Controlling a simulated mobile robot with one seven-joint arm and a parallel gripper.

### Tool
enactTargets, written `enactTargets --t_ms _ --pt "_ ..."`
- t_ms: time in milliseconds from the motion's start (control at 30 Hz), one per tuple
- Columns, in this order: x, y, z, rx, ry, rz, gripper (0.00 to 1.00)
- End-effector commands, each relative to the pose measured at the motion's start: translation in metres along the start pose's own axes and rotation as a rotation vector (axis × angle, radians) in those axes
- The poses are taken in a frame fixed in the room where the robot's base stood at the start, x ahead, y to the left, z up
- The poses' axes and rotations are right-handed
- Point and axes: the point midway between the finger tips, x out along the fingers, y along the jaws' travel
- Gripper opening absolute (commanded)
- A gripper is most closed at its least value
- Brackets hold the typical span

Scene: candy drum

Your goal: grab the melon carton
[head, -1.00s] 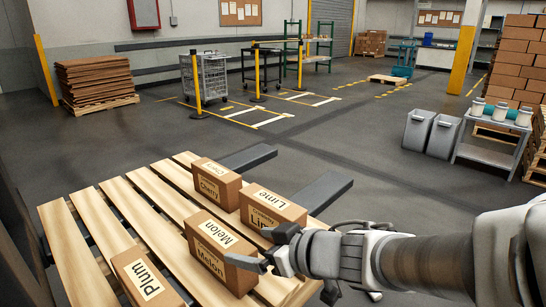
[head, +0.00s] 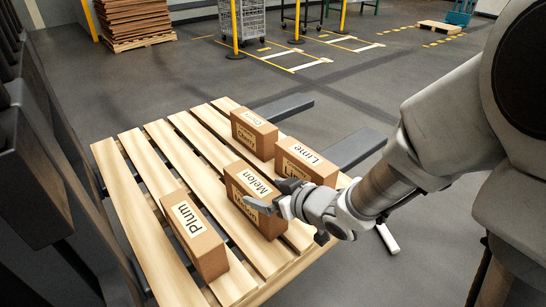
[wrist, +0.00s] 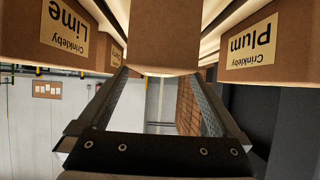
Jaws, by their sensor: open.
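The melon carton (head: 243,184) is a brown box labelled "Melon", standing upright on the wooden pallet (head: 162,160). In the wrist view, which is upside down, a plain brown carton face (wrist: 165,35) fills the top middle; by its place between Lime and Plum it is the melon carton. My gripper (head: 270,195) is at the carton's right-hand side in the head view, covering part of it. Its two fingers (wrist: 160,78) are spread wide, with the carton in line between their tips. I cannot tell whether either finger touches it.
The Plum carton (head: 196,235) stands to the left and nearer. The Lime carton (head: 305,161) stands close on the right, and the Cherry carton (head: 254,134) behind. Dark fork tines (head: 352,150) stick out beyond the pallet.

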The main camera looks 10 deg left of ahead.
Motion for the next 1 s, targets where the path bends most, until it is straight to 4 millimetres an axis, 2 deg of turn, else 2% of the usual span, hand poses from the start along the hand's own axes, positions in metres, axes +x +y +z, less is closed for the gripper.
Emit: enactTargets --t_ms 167,500,800,1000 --pt "0.014 -0.001 0.002 0.0 0.0 -0.002 1.0" --pt "0.059 0.001 -0.001 0.001 -0.001 -0.002 1.0" --pt "0.061 0.001 -0.003 0.001 -0.001 0.0 1.0" --pt "0.061 0.001 -0.003 0.001 -0.001 -0.001 0.64"
